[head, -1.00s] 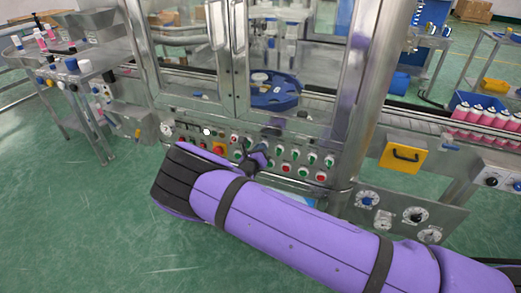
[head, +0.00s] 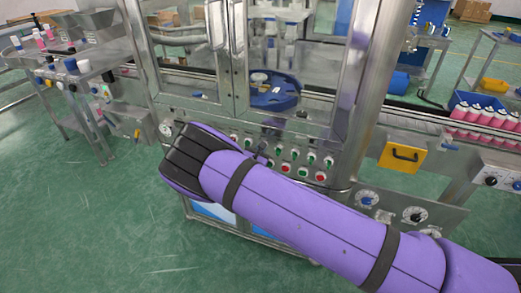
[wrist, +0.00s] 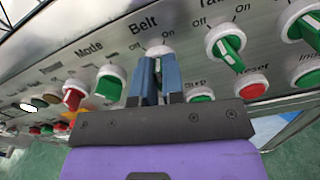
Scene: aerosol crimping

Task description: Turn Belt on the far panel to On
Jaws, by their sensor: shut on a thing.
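The Belt knob (wrist: 159,50) is on the sloped metal panel in the wrist view, under the label "Belt" with "Off" on its left and "On" on its right. Only its pale round base shows clearly; its handle is mostly hidden between my fingers, so I cannot tell its setting. My gripper (wrist: 160,72) has its two blue fingers shut on this knob. In the head view my purple arm covers part of the panel (head: 331,173), and the gripper and knob cannot be made out clearly.
A green Mode knob (wrist: 109,82) sits left of Belt and another green knob (wrist: 227,45) right. A green Step button (wrist: 201,94) and red Reset button (wrist: 252,87) lie below right. Glass machine doors (head: 236,60) stand above the panel.

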